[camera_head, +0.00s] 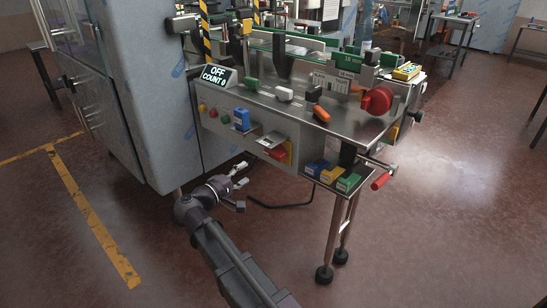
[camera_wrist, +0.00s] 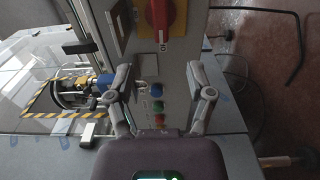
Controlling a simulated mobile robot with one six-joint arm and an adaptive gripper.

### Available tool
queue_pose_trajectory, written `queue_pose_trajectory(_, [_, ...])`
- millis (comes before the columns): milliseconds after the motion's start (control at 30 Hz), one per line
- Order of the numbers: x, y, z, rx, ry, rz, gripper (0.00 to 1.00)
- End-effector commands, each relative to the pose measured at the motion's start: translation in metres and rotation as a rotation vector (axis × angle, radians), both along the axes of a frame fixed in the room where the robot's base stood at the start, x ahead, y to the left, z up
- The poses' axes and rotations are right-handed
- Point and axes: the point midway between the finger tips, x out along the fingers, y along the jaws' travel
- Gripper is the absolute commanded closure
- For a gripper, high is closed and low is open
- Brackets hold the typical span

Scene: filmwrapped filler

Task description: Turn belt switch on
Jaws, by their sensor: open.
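A grey control panel on the machine's front carries a red rotary handle on a yellow plate (camera_head: 279,153); the handle also shows upright at the top of the wrist view (camera_wrist: 160,14). Small round buttons (camera_head: 213,113) sit left of it; in the wrist view the blue (camera_wrist: 155,89), green (camera_wrist: 157,105) and red (camera_wrist: 159,119) ones line up between my fingers. Which control is the belt switch is not labelled legibly. The display (camera_head: 214,77) reads "OFF COUNT 0". My gripper (camera_head: 240,185) is open and empty, in front of and below the panel; its spread fingers show in the wrist view (camera_wrist: 160,76).
A small ledge (camera_head: 249,135) juts from the panel. Coloured boxes (camera_head: 333,175) sit at the lower right, near a red-handled crank (camera_head: 381,180). A large red knob (camera_head: 377,100) stands above. A black cable (camera_head: 290,206) hangs below the panel. Floor in front is clear.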

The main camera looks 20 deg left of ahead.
Motion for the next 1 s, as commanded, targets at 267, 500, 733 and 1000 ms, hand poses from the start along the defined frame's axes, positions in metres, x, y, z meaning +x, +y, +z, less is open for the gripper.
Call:
queue_pose_trajectory(267, [-0.001,0.001,0.000,0.000,0.001,0.002,0.31])
queue_pose_trajectory(500, [0.006,-0.001,0.000,0.001,0.002,0.003,0.31])
queue_pose_trajectory(733, [0.026,-0.009,0.000,0.001,0.002,0.002,0.31])
queue_pose_trajectory(1000, [0.062,-0.023,0.000,0.001,0.002,0.001,0.31])
